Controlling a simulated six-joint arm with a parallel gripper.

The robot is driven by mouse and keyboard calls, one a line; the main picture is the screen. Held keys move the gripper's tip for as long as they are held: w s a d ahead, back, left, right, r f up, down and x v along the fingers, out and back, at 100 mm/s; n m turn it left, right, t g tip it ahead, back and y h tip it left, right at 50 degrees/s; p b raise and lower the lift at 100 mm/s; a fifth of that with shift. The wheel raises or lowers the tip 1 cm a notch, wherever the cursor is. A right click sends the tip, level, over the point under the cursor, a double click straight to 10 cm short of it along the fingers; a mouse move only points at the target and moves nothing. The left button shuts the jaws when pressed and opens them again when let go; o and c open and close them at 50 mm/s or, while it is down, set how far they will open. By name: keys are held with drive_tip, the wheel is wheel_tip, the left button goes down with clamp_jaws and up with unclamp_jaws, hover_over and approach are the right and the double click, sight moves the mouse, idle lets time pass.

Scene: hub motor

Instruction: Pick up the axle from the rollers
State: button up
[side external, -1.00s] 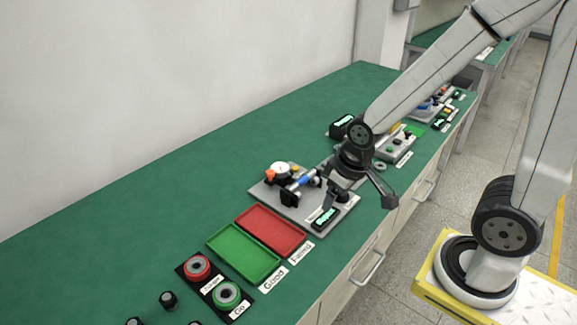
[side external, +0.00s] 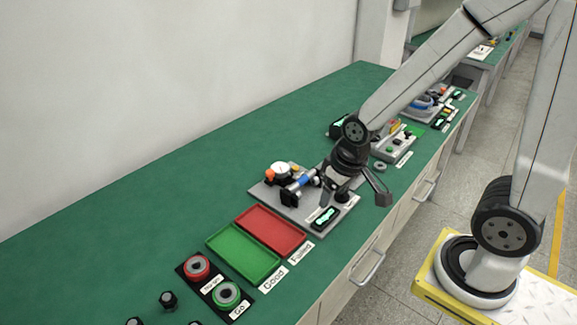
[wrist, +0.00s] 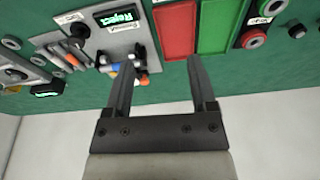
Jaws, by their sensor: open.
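The axle (side external: 306,181) appears as a short bar with a blue middle, lying on dark roller supports on a grey test plate (side external: 262,194), beside a white dial gauge (side external: 281,170). In the wrist view the blue part (wrist: 114,68) shows left of my left finger, partly hidden by it. My gripper (side external: 353,199) is open and empty, its fingers spread, to the right of the axle and apart from it in the side view.
A red tray (side external: 270,231) and a green tray (side external: 243,254) lie left of the test plate. A lit display (wrist: 116,17) reads "Reject". Other fixtures (side external: 394,143) stand farther along the bench.

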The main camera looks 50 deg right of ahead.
drive_tip(key=w+d+f+m+g, duration=0.1)
drive_tip(key=w+d+m, duration=0.25)
drive_tip(key=w, duration=0.25)
drive_tip(key=w+d+f+m, duration=0.2)
drive_tip(key=w+d+m, duration=0.1)
drive_tip(key=w+m, duration=0.25)
drive_tip(key=m+g, duration=0.1)
drive_tip(key=m, duration=0.6)
approach(301, 178)
drive_tip(key=shift+s+a+f, duration=0.35)
drive_tip(key=shift+f, duration=0.15)
drive_tip(key=shift+w+d+f+m, duration=0.35)
drive_tip(key=shift+d+m, duration=0.15)
drive_tip(key=shift+m, duration=0.2)
drive_tip(key=shift+f, duration=1.3)
drive_tip(key=shift+w+a+f, duration=0.1)
drive_tip(key=shift+f, duration=1.15)
drive_tip(key=shift+a+f, duration=0.1)
drive_tip(key=shift+f, duration=1.2)
clamp_jaws()
